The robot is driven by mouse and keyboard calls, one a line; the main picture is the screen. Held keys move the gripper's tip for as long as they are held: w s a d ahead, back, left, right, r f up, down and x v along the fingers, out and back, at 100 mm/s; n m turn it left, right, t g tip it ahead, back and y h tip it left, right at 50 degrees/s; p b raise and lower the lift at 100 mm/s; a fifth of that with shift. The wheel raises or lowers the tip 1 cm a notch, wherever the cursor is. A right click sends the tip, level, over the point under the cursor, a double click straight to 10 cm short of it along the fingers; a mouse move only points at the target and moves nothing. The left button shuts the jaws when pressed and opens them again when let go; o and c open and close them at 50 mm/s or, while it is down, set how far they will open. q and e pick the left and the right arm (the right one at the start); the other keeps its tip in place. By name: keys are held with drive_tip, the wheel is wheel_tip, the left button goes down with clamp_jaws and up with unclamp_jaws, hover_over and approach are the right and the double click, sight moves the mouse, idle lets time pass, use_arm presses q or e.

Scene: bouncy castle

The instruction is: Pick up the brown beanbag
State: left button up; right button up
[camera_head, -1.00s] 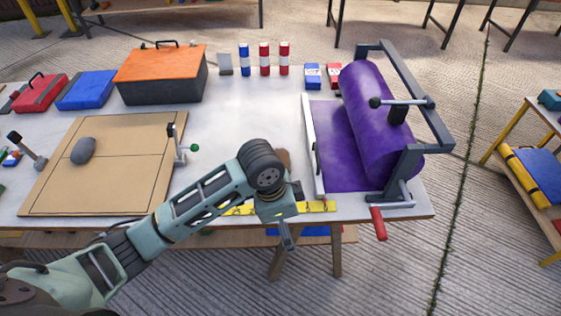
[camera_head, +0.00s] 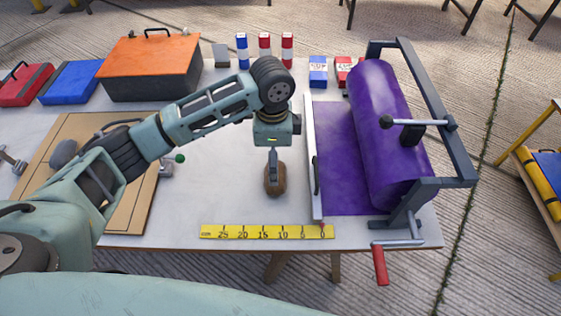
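The brown beanbag (camera_head: 275,183) is a small rounded lump on the white table, between the tan board and the purple roller machine. My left arm reaches in from the left, and my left gripper (camera_head: 273,171) points down right at the beanbag. Its fingers overlap the top of the beanbag in the picture. They are seen edge-on, so I cannot tell whether they are open or closed on it. My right gripper is not in view.
A yellow ruler strip (camera_head: 267,231) lies along the table's front edge. The purple roller machine (camera_head: 385,130) with its metal frame stands close on the right. The tan board (camera_head: 130,215) lies left, partly behind my arm. Striped cans (camera_head: 264,48) and boxes stand at the back.

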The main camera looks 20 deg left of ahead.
sight(279, 190)
use_arm(q)
drive_tip(key=shift+w+f, duration=0.2)
drive_tip(key=shift+f, duration=0.2)
drive_tip(key=f, duration=0.3)
drive_tip(key=shift+s+f+p, duration=0.2)
drive_tip(key=shift+f+p, duration=0.1)
drive_tip(key=shift+p, duration=0.05)
drive_tip(key=shift+w+f, duration=0.2)
drive_tip(key=shift+f, duration=1.35)
drive_tip(key=shift+c, duration=1.3)
drive_tip(key=c, duration=1.1)
drive_tip(key=shift+c, duration=0.6)
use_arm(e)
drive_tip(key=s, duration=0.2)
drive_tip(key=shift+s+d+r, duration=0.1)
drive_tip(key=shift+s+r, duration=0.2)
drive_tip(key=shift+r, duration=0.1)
